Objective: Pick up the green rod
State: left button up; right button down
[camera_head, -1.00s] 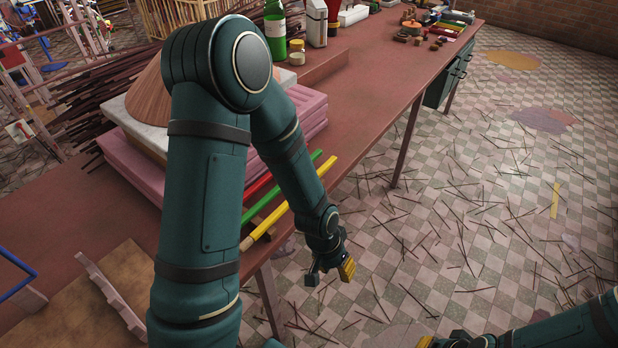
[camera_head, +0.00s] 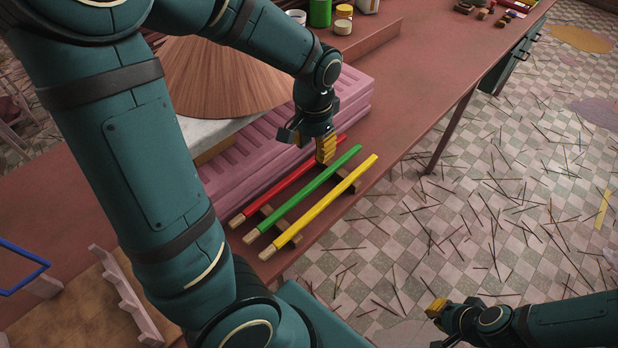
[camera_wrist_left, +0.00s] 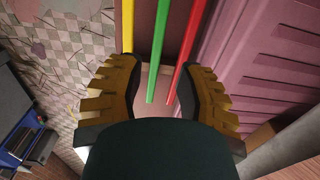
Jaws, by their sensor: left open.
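The green rod (camera_head: 318,183) lies between the red rod (camera_head: 275,194) and the yellow rod (camera_head: 335,197) on a notched wooden rack (camera_head: 287,232). My left gripper (camera_head: 308,145) is open and empty, over the far part of the rods. In the left wrist view, the green rod (camera_wrist_left: 159,50) runs between its open fingers (camera_wrist_left: 160,92). The red rod (camera_wrist_left: 188,50) is close to the right finger there, and the yellow rod (camera_wrist_left: 128,25) close to the left finger. My right gripper (camera_head: 436,325) is open and empty, away from the table over the floor.
Pink slabs (camera_head: 345,100) with a wooden cone (camera_head: 220,75) above stand just left of the rods. Jars (camera_head: 343,18) and a green bottle (camera_head: 319,12) stand farther back. The table (camera_head: 420,80) is clear right of the slabs; its edge is close to the yellow rod.

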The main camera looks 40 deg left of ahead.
pick_arm(q)
jog(key=b, duration=0.2)
send_over(310, 185)
jog(key=f, duration=0.8)
jog(key=shift+w+d+f, duration=0.15)
jog(key=shift+w+d, duration=0.05)
jog(key=shift+w, duration=0.05)
jog(key=f, duration=0.1)
jog(key=f+b, duration=0.1)
jog(key=f, duration=0.2)
jog(key=shift+s+a+f+b, duration=0.1)
jog(key=shift+s+a+b, duration=0.05)
jog(key=shift+s+b, duration=0.2)
jog(key=shift+w+f, duration=0.1)
jog(key=shift+f, duration=0.4)
grip_shut()
